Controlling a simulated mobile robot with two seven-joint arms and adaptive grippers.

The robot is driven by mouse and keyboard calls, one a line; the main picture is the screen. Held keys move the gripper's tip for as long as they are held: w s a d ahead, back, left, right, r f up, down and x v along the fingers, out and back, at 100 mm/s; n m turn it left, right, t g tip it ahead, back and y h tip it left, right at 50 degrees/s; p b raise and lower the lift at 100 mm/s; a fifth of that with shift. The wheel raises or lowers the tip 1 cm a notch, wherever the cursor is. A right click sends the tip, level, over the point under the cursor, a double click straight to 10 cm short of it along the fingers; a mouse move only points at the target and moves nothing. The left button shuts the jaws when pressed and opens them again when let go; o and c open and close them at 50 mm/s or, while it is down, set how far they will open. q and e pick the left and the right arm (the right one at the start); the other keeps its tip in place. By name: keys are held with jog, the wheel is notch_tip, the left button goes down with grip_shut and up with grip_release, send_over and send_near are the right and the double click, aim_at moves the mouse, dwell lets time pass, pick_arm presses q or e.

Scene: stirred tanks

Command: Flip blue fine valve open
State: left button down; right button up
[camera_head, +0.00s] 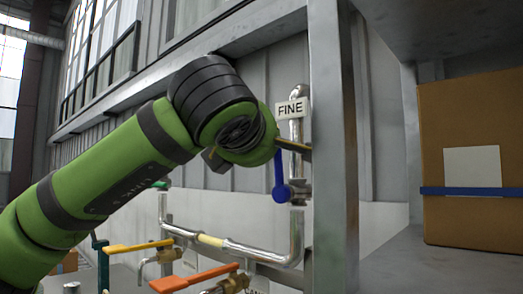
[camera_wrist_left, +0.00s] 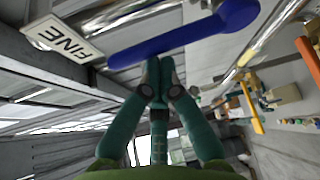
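The blue fine valve handle (camera_head: 280,172) stands roughly upright above its round hub on the vertical steel pipe, below the FINE sign (camera_head: 291,108). My left arm reaches across from the left, and its wrist hides the gripper in the head view. In the left wrist view the blue handle (camera_wrist_left: 165,40) crosses the top, with its hub at the right. My left gripper (camera_wrist_left: 158,73) has its teal fingertips together, right beside the middle of the handle. I cannot tell whether they touch it. The handle is not between the fingers. My right gripper is in neither view.
A grey steel post (camera_head: 335,150) stands just right of the valve. Orange (camera_head: 192,279) and yellow (camera_head: 138,246) handles sit on lower pipes. A cardboard box (camera_head: 470,130) with a blue band stands on the right shelf. A thin brownish bar lies by my wrist.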

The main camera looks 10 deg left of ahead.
pick_arm(q)
notch_tip(320, 180, up, 10)
dwell(0.7)
dwell(0.5)
